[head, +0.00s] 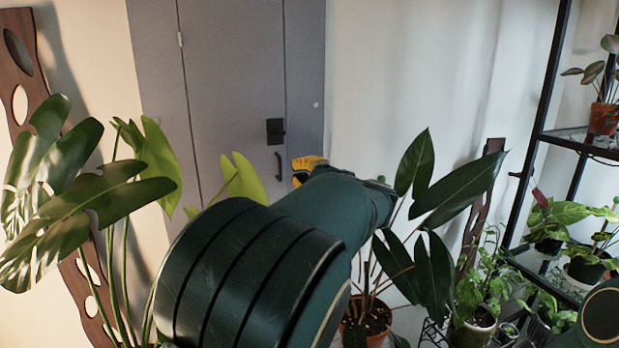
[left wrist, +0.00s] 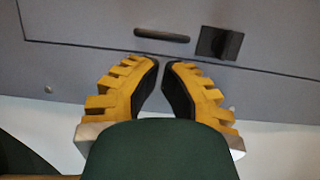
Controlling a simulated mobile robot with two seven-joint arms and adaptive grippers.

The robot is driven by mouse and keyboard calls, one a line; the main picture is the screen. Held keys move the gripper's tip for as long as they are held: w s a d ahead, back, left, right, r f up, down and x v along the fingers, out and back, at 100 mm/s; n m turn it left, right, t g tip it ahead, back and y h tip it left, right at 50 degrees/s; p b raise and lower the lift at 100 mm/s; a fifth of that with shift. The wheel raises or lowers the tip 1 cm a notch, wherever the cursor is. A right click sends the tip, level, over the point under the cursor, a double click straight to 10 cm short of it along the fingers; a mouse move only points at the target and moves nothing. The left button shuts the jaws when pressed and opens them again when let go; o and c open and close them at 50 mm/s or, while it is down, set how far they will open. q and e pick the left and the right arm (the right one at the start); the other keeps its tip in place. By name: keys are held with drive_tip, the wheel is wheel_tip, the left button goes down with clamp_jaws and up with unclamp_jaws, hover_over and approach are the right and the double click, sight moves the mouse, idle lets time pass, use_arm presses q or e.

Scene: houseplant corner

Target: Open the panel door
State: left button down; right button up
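The grey panel door (head: 235,95) stands shut at the back in the head view. It has a black vertical pull handle (head: 279,166) below a black square latch plate (head: 275,131). In the left wrist view, the handle (left wrist: 162,35) lies just beyond the fingertips and the latch plate (left wrist: 218,42) beside it. My left gripper (head: 305,168) has yellow fingers, partly hidden behind my arm, just right of the handle. In the left wrist view its fingers (left wrist: 161,66) are apart with a narrow, empty gap between the tips. It looks clear of the handle. My right gripper is out of view.
A large-leaved plant (head: 85,190) stands at left in front of the door. Another potted plant (head: 440,190) stands right of my left arm. A black shelf (head: 548,120) with several pots is at right. A pale curtain (head: 415,80) hangs behind.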

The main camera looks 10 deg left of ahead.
sight(283, 165)
use_arm(q)
drive_tip(key=shift+x, duration=2.4)
drive_tip(key=shift+s+d+f, duration=0.1)
